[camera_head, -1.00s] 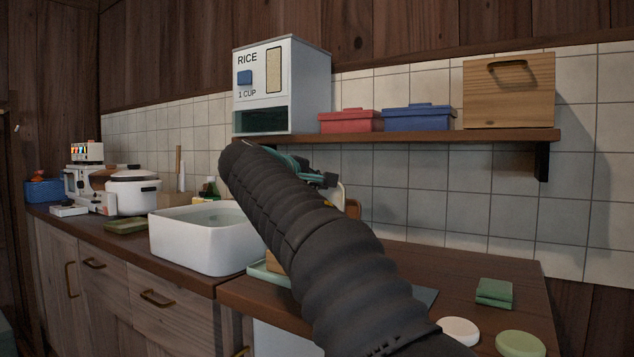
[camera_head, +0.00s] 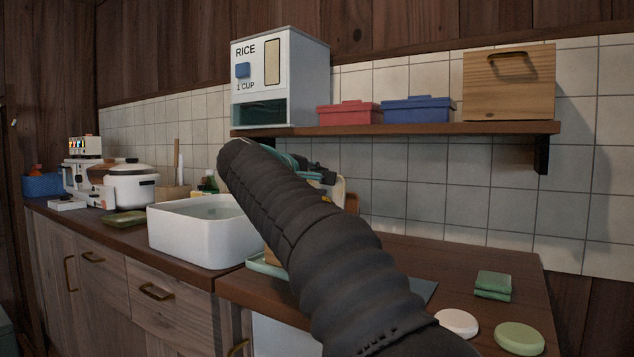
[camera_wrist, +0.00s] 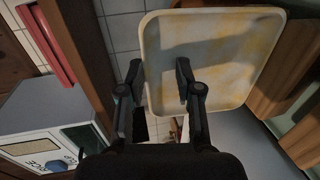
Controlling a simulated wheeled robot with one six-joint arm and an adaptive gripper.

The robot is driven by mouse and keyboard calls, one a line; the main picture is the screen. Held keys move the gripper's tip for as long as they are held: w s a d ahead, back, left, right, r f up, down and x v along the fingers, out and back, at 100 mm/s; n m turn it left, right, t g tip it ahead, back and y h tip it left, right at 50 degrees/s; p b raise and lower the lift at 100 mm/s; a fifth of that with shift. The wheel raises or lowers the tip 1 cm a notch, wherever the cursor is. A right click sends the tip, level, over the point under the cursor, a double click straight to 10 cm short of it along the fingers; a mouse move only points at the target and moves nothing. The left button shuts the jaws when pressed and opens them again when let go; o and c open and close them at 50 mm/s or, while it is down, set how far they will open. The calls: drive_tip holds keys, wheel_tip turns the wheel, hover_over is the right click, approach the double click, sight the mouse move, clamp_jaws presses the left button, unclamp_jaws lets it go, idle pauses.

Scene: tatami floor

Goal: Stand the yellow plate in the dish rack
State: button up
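My gripper (camera_wrist: 157,80) is open in the wrist view, its two dark fingers apart. A pale, rounded-square board or tray (camera_wrist: 240,60) with a raised rim and yellowish patches lies behind the fingers. One finger overlaps its face, the other is past its edge, and the fingers cast a shadow on it. I cannot tell whether it is the yellow plate; no other plainly yellow plate shows. In the head view my arm hides the gripper's tips and most of that spot. A mint tray (camera_head: 262,267) with a wooden piece on it, perhaps the dish rack, is partly hidden behind my arm.
A white basin (camera_head: 190,242) stands left of the mint tray. A shelf (camera_head: 400,133) above carries a rice dispenser (camera_head: 292,85), a red box (camera_head: 348,113), a blue box (camera_head: 418,111) and a wooden box (camera_head: 509,85). Green folded cloths (camera_head: 493,285) lie on the right counter.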

drive_tip(key=v, duration=1.2)
